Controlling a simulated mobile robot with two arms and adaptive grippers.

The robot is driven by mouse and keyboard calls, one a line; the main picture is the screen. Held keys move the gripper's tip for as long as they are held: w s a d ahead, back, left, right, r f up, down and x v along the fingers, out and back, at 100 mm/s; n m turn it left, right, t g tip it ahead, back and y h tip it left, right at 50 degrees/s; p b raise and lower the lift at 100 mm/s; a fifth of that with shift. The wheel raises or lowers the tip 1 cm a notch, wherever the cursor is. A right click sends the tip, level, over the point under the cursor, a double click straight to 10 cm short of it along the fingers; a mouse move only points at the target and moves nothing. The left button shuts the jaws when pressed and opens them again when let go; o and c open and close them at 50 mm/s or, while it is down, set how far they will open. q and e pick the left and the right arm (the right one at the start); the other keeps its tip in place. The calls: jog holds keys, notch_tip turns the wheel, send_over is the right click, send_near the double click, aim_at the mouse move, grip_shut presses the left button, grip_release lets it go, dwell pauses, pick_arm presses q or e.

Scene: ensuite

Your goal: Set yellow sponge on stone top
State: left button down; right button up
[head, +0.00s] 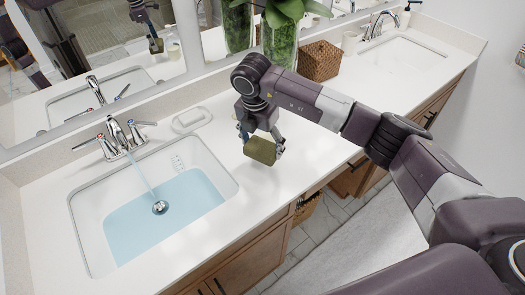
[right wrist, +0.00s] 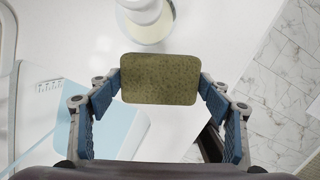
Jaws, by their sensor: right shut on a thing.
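The yellow sponge (head: 262,150) looks olive-yellow, a small rounded block. My right gripper (head: 260,137) is shut on it and holds it over the white stone top (head: 222,135), to the right of the water-filled sink. In the right wrist view the sponge (right wrist: 160,79) sits between the two blue-padded fingers, its broad face toward the camera. White counter (right wrist: 85,30) shows behind it. I cannot tell exactly how far it is above the surface. My left gripper is not in view.
The near sink (head: 165,205) holds blue water under a running faucet (head: 120,135). A soap dish (head: 191,118) lies beside it. Glass vases with plants (head: 280,42) and a wicker basket (head: 319,61) stand at the back.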

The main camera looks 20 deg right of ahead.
aim_at(262, 157)
notch_tip(262, 157, down, 5)
jog(key=shift+f+p, duration=0.1)
jog(key=shift+p, duration=0.5)
jog(key=o, duration=1)
jog(key=shift+f, duration=0.1)
